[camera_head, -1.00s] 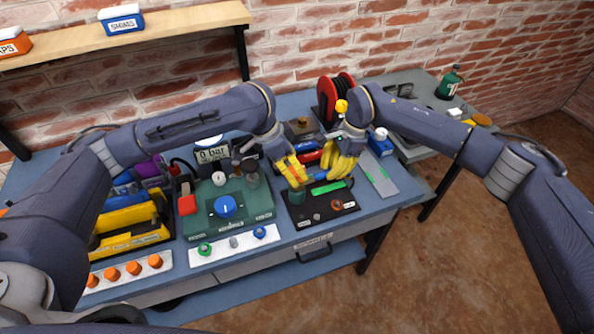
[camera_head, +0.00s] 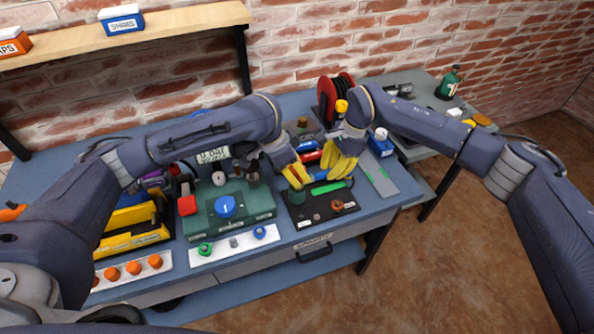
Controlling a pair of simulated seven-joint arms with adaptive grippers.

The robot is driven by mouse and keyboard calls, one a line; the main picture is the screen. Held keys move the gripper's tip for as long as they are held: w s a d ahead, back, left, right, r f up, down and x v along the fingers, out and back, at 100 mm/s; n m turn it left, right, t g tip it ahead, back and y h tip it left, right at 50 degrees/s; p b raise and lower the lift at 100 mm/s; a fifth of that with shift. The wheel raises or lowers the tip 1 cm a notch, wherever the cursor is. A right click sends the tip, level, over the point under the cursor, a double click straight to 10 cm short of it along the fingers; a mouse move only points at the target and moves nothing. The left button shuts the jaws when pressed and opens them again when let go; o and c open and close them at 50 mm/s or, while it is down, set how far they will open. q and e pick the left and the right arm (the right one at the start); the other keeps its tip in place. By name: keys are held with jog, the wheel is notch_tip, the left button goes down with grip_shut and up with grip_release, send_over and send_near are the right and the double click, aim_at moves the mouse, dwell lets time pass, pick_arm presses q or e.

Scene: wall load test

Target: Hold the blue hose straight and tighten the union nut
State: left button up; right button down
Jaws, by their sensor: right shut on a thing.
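A short piece of the blue hose (camera_head: 320,176) shows between my two grippers, above the black mat (camera_head: 318,212). My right gripper (camera_head: 342,168), with yellow fingers, is shut on the blue hose; the fingers hide much of it. My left gripper (camera_head: 297,178), also yellow-fingered, is at the left end of the visible hose. Its fingertips are small and overlap other parts, so I cannot tell whether they are closed. I cannot make out the union nut; it may be hidden by the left fingers.
A bright green object (camera_head: 327,188) and a brown ring (camera_head: 337,206) are on the mat. A green test unit (camera_head: 250,204) with a blue knob stands to the left. A red hose reel (camera_head: 335,98) stands behind. The bench front right of the mat is clear.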

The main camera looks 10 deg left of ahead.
pick_arm(q)
jog(key=c, duration=0.6)
pick_arm(e)
jog(key=shift+f, duration=0.1)
pick_arm(q)
jog(key=shift+m+g, duration=0.3)
jog(key=shift+m, duration=0.4)
jog(key=o, duration=1.3)
jog(key=shift+c, duration=0.2)
jog(key=shift+r, duration=0.1)
jog(key=v, duration=1.1)
jog(key=shift+a+r, duration=0.3)
jog(key=shift+r, duration=0.05)
